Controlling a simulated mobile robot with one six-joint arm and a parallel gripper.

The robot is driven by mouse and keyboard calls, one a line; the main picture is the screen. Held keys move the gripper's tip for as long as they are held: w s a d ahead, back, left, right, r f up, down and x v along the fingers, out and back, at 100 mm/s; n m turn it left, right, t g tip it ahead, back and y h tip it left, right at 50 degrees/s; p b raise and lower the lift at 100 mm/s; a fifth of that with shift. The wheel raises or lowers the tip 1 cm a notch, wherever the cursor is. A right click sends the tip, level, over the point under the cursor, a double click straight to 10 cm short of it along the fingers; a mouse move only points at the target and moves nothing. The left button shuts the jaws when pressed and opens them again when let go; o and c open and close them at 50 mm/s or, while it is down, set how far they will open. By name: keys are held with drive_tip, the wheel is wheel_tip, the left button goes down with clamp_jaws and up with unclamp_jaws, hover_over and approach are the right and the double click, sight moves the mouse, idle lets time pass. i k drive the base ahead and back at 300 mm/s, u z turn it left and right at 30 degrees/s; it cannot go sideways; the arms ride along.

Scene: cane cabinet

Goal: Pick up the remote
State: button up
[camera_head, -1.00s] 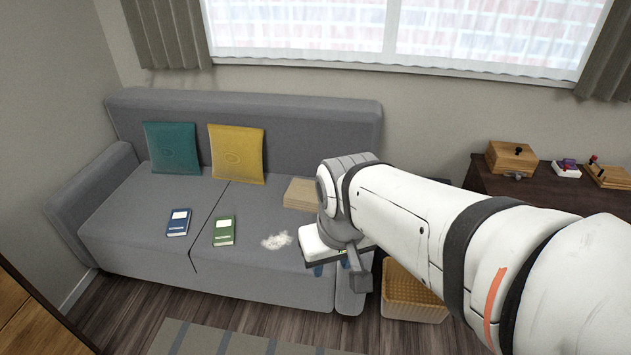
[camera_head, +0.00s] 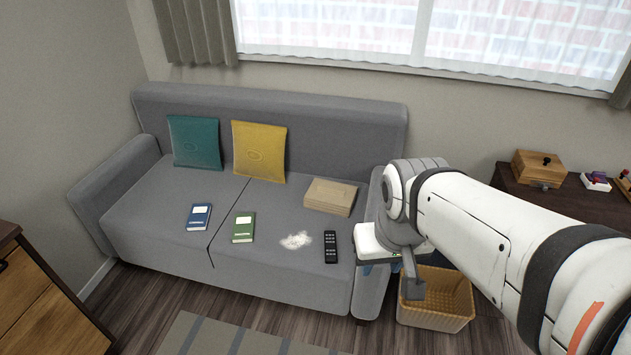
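The remote (camera_head: 330,246) is a slim black bar with small buttons. It lies on the right part of the grey sofa seat (camera_head: 275,268), just right of a white fluffy patch. My gripper (camera_head: 380,262) is at the end of my white arm, to the right of the remote and in front of the sofa's right armrest. It is apart from the remote in the picture.
A blue book (camera_head: 199,217), a green book (camera_head: 243,227), the white patch (camera_head: 296,240) and a cardboard box (camera_head: 330,197) lie on the seat. Teal (camera_head: 195,142) and yellow (camera_head: 259,151) cushions lean on the backrest. A wicker basket (camera_head: 437,298) stands on the floor at right.

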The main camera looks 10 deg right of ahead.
sight(330, 243)
drive_tip(key=i, duration=0.95)
drive_tip(key=z, duration=0.05)
